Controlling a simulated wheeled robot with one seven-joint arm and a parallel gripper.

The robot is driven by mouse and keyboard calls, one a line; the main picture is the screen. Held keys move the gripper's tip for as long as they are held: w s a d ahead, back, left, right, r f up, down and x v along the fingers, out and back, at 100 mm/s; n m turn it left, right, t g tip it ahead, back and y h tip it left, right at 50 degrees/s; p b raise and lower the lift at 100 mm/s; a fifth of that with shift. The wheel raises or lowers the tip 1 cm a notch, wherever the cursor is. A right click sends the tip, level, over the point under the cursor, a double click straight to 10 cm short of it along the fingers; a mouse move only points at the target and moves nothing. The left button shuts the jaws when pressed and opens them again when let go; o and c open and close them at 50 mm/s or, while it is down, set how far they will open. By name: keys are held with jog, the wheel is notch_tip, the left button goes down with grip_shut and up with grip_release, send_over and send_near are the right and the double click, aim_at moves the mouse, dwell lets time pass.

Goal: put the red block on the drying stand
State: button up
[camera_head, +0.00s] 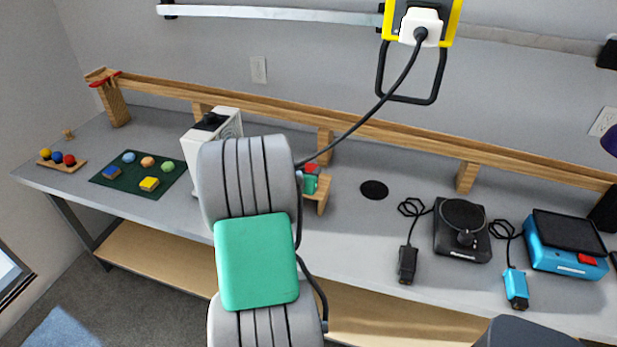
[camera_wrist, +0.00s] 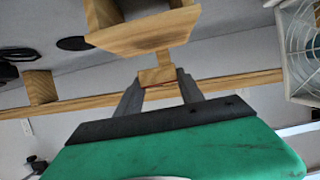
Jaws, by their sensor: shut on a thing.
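My gripper (camera_wrist: 158,82) is shut on the red block (camera_wrist: 156,76), which shows between the fingertips in the wrist view as a wood-coloured face with a thin red edge. In the head view a small red patch of the block (camera_head: 312,168) shows just right of my arm, which hides most of my gripper. A wooden stand (camera_head: 322,193), apparently the drying stand, is partly hidden there on the bench. In the wrist view the wooden stand (camera_wrist: 140,35) looms large and close, above the fingertips in the picture. I cannot tell whether block and stand touch.
A white fan-like box (camera_head: 229,125) stands just left of my arm. A wooden rail (camera_head: 400,132) on posts runs along the back. A green mat (camera_head: 128,185) with blocks and balls lies left. A black disc (camera_head: 374,190) and a dark turntable-like device (camera_head: 462,230) are right.

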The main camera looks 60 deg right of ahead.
jog(key=shift+s+d+f, duration=0.1)
jog(key=shift+d+f, duration=0.05)
jog(key=shift+f, duration=1.7)
jog(key=o, duration=1.3)
